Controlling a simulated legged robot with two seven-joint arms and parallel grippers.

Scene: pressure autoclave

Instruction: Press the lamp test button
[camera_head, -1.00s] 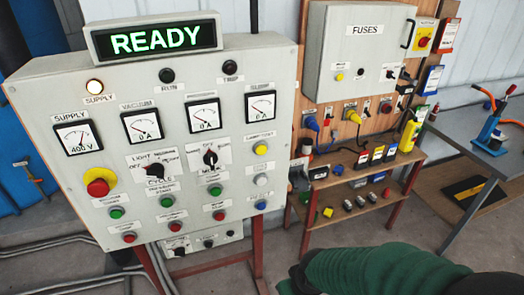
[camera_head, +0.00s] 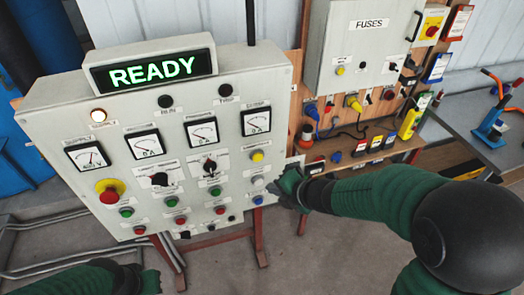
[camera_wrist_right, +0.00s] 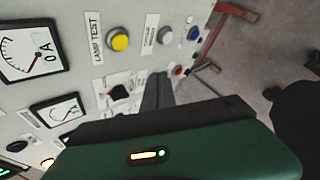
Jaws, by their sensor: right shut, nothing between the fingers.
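The lamp test button (camera_head: 257,156) is a yellow round button at the upper right of the grey control panel's button rows. In the right wrist view the yellow button (camera_wrist_right: 119,40) shows clearly beside its LAMP TEST label (camera_wrist_right: 95,38). My right gripper (camera_head: 284,182) is at the panel's right edge, below and right of the yellow button and apart from it. In the wrist view its shut, empty fingers (camera_wrist_right: 157,88) point toward the panel. My left gripper (camera_head: 150,281) is low at the bottom left, in front of the panel; its fingers are too unclear to judge.
A white button (camera_head: 258,181) and a blue button (camera_head: 258,200) sit below the yellow one, close to my right gripper. A selector switch (camera_head: 210,167) is to its left. The READY display (camera_head: 152,72) tops the panel. A fuse cabinet (camera_head: 350,45) stands behind, right.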

